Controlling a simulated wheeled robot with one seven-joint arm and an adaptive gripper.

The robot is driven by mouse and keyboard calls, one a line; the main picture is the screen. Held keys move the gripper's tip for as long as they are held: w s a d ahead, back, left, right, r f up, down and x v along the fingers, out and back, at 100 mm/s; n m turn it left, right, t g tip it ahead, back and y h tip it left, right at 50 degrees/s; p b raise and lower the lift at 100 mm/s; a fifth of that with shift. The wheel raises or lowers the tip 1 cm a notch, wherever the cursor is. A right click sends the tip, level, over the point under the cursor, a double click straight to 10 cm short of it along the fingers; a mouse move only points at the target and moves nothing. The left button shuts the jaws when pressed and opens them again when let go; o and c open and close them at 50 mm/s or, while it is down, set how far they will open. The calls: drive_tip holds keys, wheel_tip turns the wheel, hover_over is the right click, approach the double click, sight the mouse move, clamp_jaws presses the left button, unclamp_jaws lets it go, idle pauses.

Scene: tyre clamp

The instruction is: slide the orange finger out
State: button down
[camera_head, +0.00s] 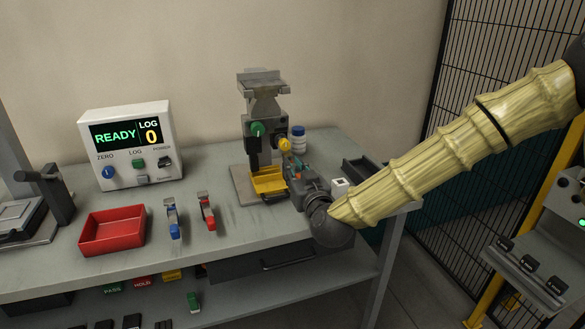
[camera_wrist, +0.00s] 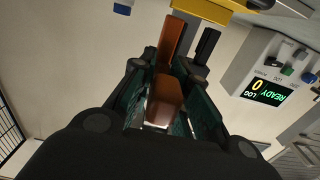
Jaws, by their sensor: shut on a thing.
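The orange finger (camera_wrist: 174,45) shows in the wrist view as a long orange-brown bar with a wider block at its near end. My gripper (camera_wrist: 165,88) is shut on that near block, with a dark green pad on each side of it. The far end of the bar reaches towards a yellow part (camera_wrist: 200,8) of the clamp stand. In the head view my gripper (camera_head: 293,168) is at the right side of the grey clamp stand (camera_head: 263,85), by its yellow block (camera_head: 268,181). There my gripper mostly hides the orange finger.
A white READY display box (camera_head: 131,145) stands at the back left. A red tray (camera_head: 112,230), a blue clip (camera_head: 173,218) and a red clip (camera_head: 207,211) lie in front. A white bottle with a blue cap (camera_head: 298,139) and a dark tray (camera_head: 362,172) are near my gripper.

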drive_tip(key=shift+v, duration=2)
